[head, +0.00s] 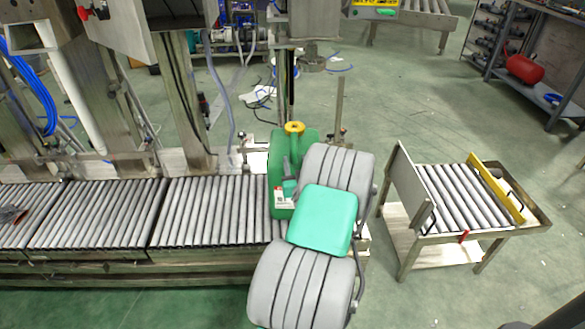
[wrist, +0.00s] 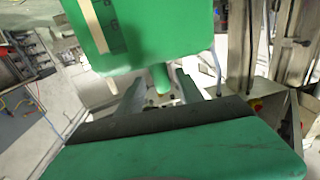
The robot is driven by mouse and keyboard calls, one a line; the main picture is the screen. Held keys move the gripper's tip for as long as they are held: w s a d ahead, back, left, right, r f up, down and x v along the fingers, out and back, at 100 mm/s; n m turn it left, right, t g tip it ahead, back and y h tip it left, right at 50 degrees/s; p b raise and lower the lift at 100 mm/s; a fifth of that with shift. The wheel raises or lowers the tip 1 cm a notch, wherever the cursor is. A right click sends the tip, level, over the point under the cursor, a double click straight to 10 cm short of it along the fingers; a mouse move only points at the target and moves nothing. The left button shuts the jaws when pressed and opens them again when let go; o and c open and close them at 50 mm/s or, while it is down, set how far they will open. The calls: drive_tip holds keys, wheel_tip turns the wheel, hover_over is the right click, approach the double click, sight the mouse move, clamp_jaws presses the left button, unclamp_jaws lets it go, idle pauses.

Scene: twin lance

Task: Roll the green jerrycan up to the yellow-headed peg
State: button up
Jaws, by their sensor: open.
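The green jerrycan (head: 279,203) stands on the roller conveyor at its right end. My arm hides its right side in the head view. A round yellow top (head: 294,128) shows at its upper end; I cannot tell whether this is its cap or the peg's head. No separate yellow-headed peg is clear. In the wrist view the jerrycan (wrist: 135,35) fills the top centre, close ahead. My gripper (wrist: 160,77) is open, with a green stub of the jerrycan showing between its two fingers. I cannot tell whether they touch it. In the head view my gripper (head: 287,170) is partly hidden.
The roller conveyor (head: 110,215) runs left from the jerrycan, with machine posts behind it. A plain upright metal rod (head: 340,105) stands behind its right end. A small roller cart (head: 460,197) with a yellow bar stands to the right, across a gap. Open floor lies beyond.

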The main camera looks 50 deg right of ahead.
drive_tip(key=x, duration=0.6)
drive_tip(key=shift+w+p, duration=0.1)
drive_tip(key=shift+p, duration=0.25)
drive_tip(key=shift+c, duration=0.3)
drive_tip(key=shift+a, duration=0.1)
clamp_jaws()
idle(0.5)
